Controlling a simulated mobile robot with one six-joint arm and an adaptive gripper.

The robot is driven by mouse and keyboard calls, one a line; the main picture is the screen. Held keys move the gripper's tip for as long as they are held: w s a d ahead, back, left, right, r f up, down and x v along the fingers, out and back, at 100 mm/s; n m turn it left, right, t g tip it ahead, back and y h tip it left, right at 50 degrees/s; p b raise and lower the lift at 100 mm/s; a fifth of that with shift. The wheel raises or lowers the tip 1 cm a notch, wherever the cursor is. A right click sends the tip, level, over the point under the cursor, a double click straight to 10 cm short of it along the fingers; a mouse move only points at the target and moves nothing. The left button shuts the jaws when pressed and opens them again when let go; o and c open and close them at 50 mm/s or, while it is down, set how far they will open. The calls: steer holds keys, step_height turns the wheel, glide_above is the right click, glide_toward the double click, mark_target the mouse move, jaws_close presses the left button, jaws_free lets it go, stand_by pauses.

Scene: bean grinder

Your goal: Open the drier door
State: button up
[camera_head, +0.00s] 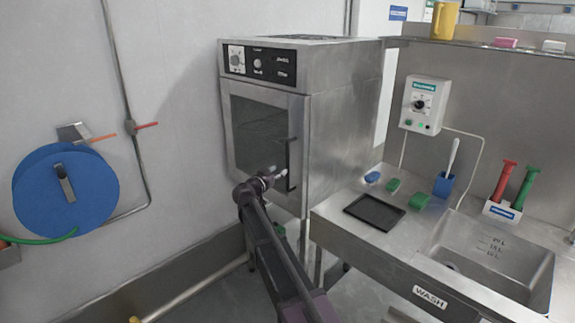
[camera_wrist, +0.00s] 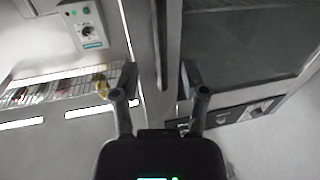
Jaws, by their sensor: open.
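The drier (camera_head: 345,120) is a steel cabinet against the wall, with a dark glass door (camera_head: 258,130) that is shut. A black vertical handle (camera_head: 291,160) is on the door's right side. My gripper (camera_head: 275,177) is open and close in front of the door, at the lower part of the handle. In the wrist view, the dark handle bar (camera_wrist: 171,40) lies between the two open fingers of my gripper (camera_wrist: 160,78). I cannot tell whether either finger touches it.
A steel sink counter (camera_head: 340,205) stands right of the drier, with a black tray (camera_head: 374,212) near its left edge. A blue hose reel (camera_head: 65,195) hangs on the left wall. A control box (camera_head: 423,105) is on the panel behind the counter.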

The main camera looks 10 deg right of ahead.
mark_target(287, 164)
steer(key=shift+x, duration=3.55)
steer(key=shift+a, duration=0.1)
jaws_close()
